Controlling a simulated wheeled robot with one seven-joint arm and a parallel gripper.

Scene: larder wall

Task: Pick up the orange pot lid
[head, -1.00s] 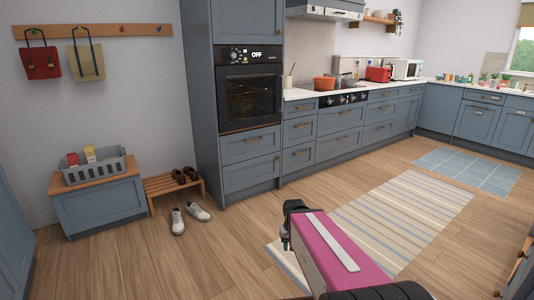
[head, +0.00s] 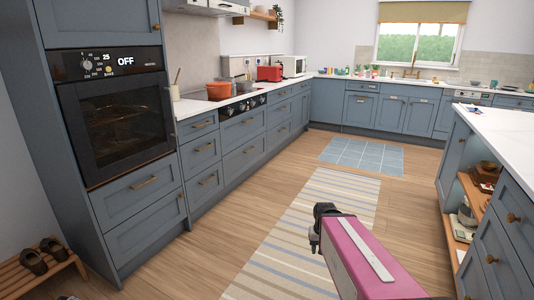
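An orange pot (head: 218,91) stands on the hob along the left counter, some way ahead of me. At this distance I cannot tell whether a separate orange lid lies on it or near it. My gripper (head: 316,238) is the dark part at the end of my pink arm, low over the striped rug and far from the pot. Its fingers are mostly hidden and too small to read, and I see nothing held in it.
The tall oven unit (head: 115,115) stands close on the left. The striped rug (head: 300,230) and the blue mat (head: 362,153) lie on open floor. An island with a white worktop (head: 503,140) bounds the right. A red toaster (head: 270,73) stands beyond the pot.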

